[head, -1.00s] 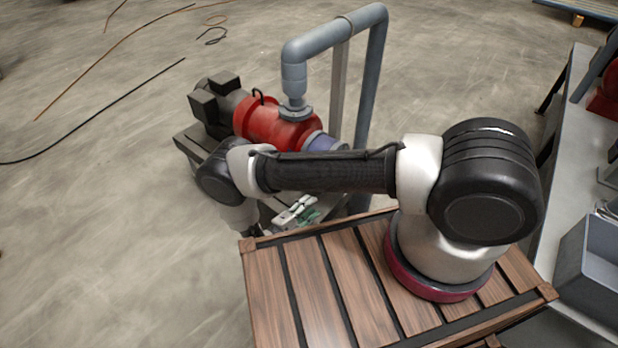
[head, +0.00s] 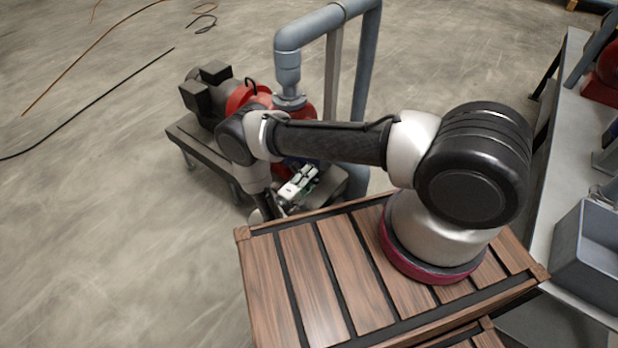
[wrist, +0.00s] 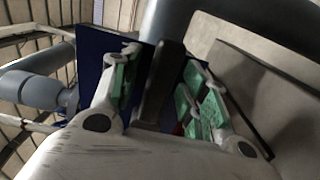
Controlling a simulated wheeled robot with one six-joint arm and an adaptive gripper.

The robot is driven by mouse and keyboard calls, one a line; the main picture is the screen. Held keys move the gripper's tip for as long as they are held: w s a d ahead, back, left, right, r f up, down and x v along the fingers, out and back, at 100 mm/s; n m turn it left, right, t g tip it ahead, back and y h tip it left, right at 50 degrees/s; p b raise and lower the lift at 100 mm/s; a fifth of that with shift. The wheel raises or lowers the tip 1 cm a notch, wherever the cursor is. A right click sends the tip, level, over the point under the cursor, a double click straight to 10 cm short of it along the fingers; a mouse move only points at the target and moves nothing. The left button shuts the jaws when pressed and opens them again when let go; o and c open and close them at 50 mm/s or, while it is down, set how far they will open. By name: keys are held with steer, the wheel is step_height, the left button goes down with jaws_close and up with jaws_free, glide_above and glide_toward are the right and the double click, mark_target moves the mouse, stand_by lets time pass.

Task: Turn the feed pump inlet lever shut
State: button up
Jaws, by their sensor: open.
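The red feed pump (head: 250,97) stands on a low dark bench beyond my wooden deck, partly hidden by my arm. In the wrist view, my gripper's (wrist: 165,95) two green-padded fingers are apart. A dark flat bar, which looks like the inlet lever (wrist: 160,85), stands between them. I cannot tell whether either finger touches it. The lever is not clear in the head view.
A grey pipe (head: 289,75) rises from the pump, bends over and comes down at the right. A blue panel (wrist: 90,60) is behind the left finger in the wrist view. A grey bench (head: 563,150) with a bin stands at the right. Open floor lies left.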

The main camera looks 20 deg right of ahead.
steer(key=shift+w+d, duration=0.1)
steer(key=shift+d, duration=0.1)
jaws_close()
